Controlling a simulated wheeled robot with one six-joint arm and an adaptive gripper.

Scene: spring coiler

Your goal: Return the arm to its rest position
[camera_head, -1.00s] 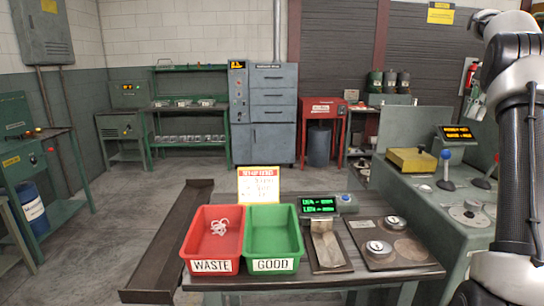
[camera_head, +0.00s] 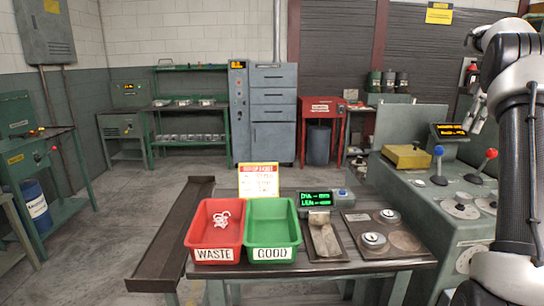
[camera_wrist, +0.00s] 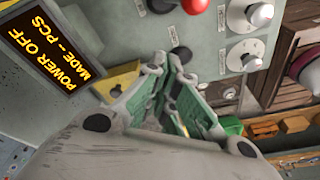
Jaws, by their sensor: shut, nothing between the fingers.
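My arm stands folded at the right edge of the head view, with its upper link at the top right. My gripper (camera_head: 474,112) hangs there, partly cut off by the arm, above the green coiler console (camera_head: 420,215). In the wrist view my gripper (camera_wrist: 163,68) has its green-padded fingers together with nothing between them. The wrist view looks at the console's face and a display (camera_wrist: 50,55) reading "POWER OFF" and "MADE - PCS". No part is held.
A work table at the centre bears a red WASTE bin (camera_head: 196,222) with white pieces in it, an empty green GOOD bin (camera_head: 272,238) and a small display (camera_head: 317,197). Blue (camera_head: 439,165) and red (camera_head: 486,163) levers rise from the console.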

